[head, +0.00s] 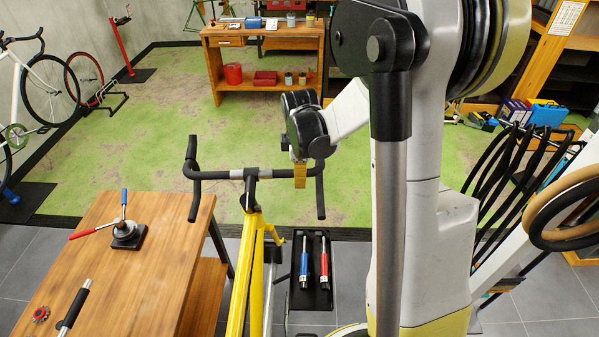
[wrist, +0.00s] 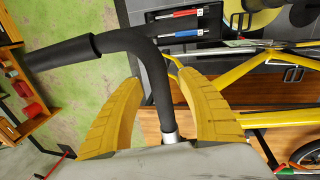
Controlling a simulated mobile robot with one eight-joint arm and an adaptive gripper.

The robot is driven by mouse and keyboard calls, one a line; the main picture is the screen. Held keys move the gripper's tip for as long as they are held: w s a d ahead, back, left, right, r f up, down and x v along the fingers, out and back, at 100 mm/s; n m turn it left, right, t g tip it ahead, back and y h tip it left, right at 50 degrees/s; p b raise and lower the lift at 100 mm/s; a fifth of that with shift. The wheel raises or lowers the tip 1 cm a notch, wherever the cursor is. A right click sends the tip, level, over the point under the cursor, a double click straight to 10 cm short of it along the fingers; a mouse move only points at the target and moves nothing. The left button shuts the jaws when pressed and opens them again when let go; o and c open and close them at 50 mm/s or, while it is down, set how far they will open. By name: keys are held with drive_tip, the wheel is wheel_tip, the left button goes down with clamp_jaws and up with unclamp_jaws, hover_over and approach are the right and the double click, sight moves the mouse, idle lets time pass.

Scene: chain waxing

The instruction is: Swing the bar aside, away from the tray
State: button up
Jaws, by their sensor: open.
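The bar is the black handlebar (head: 213,175) of a yellow bicycle, with a grey middle section. Its right drop ends just above the tray's far edge in the head view. The black tray (head: 313,246) holds a blue-handled tool (head: 304,268) and a red-handled tool (head: 324,264). My gripper (head: 300,176) is at the right half of the bar. In the wrist view its yellow fingers (wrist: 160,78) are open, one on each side of the black bar (wrist: 150,62), with visible gaps. The tray also shows at the top of the wrist view (wrist: 160,30).
A wooden bench (head: 150,255) stands left of the bicycle, with a red-and-blue-handled tool (head: 124,230) on it. Dark tubes and tires (head: 490,165) hang at the right. Green floor (head: 150,140) behind the handlebar is clear.

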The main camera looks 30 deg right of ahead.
clamp_jaws()
drive_tip(key=w+n+b, duration=0.1)
drive_tip(key=w+n, duration=0.1)
drive_tip(key=w, duration=0.1)
drive_tip(key=w+a+r+n+b, duration=0.1)
drive_tip(key=w, duration=0.1)
drive_tip(key=shift+a+n+b, duration=0.1)
drive_tip(key=shift+n+b, duration=0.2)
drive_tip(key=shift+b, duration=0.05)
unclamp_jaws()
drive_tip(key=shift+r, duration=0.1)
